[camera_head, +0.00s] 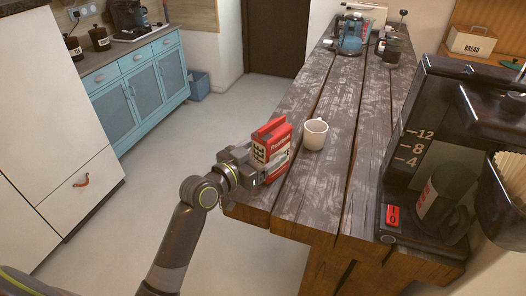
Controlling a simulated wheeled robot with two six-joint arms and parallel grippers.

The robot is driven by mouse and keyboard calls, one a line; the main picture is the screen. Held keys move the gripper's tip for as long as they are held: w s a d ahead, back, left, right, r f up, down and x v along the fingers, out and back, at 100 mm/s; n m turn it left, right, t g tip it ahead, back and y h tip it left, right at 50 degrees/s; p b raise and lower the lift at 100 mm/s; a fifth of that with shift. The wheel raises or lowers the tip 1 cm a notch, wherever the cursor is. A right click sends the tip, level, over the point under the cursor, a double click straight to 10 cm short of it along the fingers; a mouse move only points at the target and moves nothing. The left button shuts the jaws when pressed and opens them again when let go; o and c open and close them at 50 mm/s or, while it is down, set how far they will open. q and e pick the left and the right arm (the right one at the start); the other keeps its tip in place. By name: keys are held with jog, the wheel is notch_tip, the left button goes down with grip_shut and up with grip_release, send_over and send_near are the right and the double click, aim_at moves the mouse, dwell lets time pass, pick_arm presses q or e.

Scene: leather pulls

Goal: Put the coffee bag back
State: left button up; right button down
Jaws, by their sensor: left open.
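The red coffee bag (276,145) with a white label stands upright near the left edge of the wooden table (336,107). My left gripper (262,166) comes in from the left and is at the bag's lower left side, with its jaws open. The bag hides part of the fingertips, so I cannot tell whether they touch it. My right gripper is not in view.
A white mug (314,134) stands just right of the bag. A dark coffee maker (432,165) fills the near right. A white cabinet with a leather pull (82,181) and blue cupboards (140,88) stand at left. The middle of the table is clear.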

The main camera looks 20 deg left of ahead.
pick_arm(q)
jog(key=shift+r, duration=0.15)
jog(key=b+v, duration=0.2)
jog(key=v, duration=1)
